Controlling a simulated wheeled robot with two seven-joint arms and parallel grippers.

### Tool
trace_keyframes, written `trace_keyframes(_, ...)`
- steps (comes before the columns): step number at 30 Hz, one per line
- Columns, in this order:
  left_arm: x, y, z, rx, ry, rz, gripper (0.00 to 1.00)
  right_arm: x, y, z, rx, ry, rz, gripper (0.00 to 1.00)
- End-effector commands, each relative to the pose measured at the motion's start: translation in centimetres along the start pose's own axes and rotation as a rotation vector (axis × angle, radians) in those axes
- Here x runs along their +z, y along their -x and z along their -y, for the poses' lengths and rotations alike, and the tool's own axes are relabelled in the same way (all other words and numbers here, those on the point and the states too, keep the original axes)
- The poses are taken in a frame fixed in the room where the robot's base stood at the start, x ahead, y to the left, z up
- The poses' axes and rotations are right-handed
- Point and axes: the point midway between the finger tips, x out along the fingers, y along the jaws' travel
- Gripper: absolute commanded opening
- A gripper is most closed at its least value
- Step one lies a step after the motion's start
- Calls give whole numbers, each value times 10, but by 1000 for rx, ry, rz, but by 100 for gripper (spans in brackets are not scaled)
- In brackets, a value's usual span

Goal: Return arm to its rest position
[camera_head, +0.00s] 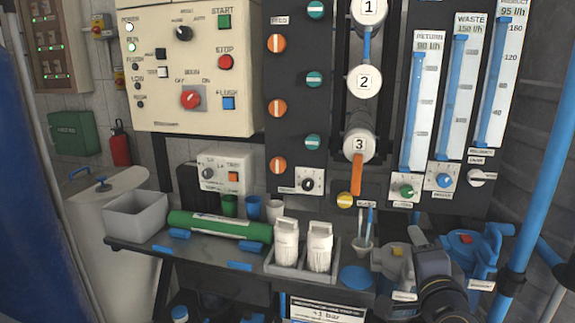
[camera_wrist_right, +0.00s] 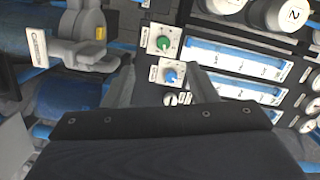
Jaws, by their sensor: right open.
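My right gripper (camera_head: 428,240) is at the lower right of the head view, in front of the rack's bench. It is beside the grey pump with a yellow button (camera_head: 398,252) and the blue pump with a red button (camera_head: 466,245). In the wrist view, the right gripper's two fingers (camera_wrist_right: 160,72) are spread apart with nothing between them. Beyond them are the green knob (camera_wrist_right: 163,43) and the blue knob (camera_wrist_right: 170,76) of the flow panel. My left gripper is not in view.
The bench (camera_head: 215,256) holds a green cylinder (camera_head: 220,225), a grey bin (camera_head: 136,216) and two white bottles (camera_head: 287,244) in a tray. A blue upright pipe (camera_head: 541,150) stands at the right. Flow meters (camera_head: 424,100) hang above the pumps.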

Motion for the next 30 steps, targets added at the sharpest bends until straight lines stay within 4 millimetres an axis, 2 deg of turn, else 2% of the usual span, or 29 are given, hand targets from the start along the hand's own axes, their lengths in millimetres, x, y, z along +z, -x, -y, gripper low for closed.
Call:
trace_keyframes(5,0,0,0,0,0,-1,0,9,14,-5,15,78,108,52)
trace_keyframes(11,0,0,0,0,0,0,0,28,44,-22,51,230,298,52)
trace_keyframes(14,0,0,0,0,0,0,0,38,68,-38,84,338,420,52)
trace_keyframes(20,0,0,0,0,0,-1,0,54,137,-92,200,593,700,52)
trace_keyframes(24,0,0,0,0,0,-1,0,56,180,-126,287,723,853,52)
trace_keyframes(30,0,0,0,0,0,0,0,51,236,-167,415,856,1034,52)
